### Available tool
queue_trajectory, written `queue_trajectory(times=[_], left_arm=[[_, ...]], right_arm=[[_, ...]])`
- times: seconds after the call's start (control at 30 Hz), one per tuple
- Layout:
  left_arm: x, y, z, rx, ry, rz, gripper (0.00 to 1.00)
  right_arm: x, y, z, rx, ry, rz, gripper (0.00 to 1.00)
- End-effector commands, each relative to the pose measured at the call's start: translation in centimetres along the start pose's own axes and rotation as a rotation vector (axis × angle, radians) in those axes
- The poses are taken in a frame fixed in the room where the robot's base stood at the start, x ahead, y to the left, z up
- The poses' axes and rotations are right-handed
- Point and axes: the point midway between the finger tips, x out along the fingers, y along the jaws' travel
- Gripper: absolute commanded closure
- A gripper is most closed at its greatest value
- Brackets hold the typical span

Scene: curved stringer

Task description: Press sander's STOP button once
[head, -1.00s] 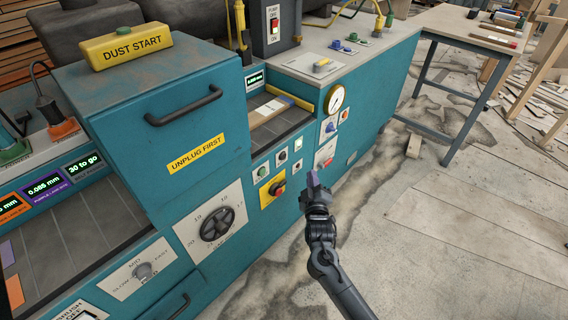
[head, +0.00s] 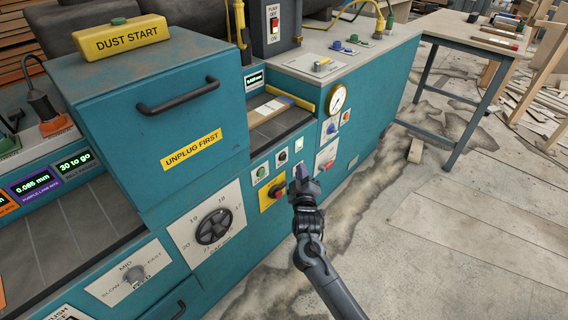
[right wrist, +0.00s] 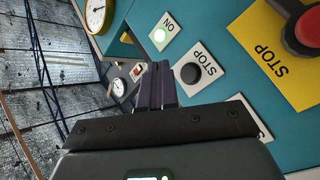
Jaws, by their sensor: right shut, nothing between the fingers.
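The sander's teal front carries a white STOP plate with a black button (head: 282,157); it also shows in the right wrist view (right wrist: 190,73). Beside it is a yellow STOP plate (right wrist: 270,58) with a red mushroom button (head: 277,191), also in the right wrist view (right wrist: 308,28). My right gripper (head: 302,173) is shut and empty, in front of the panel, right of both STOP buttons in the head view. In the right wrist view its fingertips (right wrist: 160,66) appear just beside the black button, seemingly apart from it; the gap is hard to judge. My left gripper is not in view.
A lit ON lamp (head: 298,144) and a green button (head: 262,172) flank the black button. A handwheel (head: 213,227) is lower left, a gauge (head: 336,99) upper right. A workbench (head: 473,33) stands beyond; the floor on the right is mostly clear.

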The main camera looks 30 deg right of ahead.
Motion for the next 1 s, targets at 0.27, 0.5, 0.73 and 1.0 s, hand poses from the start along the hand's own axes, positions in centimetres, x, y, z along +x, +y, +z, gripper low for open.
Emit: queue_trajectory(times=[0.27,0.5,0.73,1.0], left_arm=[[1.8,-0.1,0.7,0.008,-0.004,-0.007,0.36],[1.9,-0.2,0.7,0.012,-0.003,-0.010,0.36],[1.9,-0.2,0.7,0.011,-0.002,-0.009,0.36],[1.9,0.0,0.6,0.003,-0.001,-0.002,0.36]], right_arm=[[2.0,-1.5,-1.4,0.000,-0.001,-0.001,1.00],[2.7,-2.0,-2.0,-0.001,0.000,0.000,1.00],[2.8,-2.0,-2.1,-0.001,0.000,0.000,1.00],[2.8,-2.0,-2.1,-0.001,-0.001,0.000,1.00]])
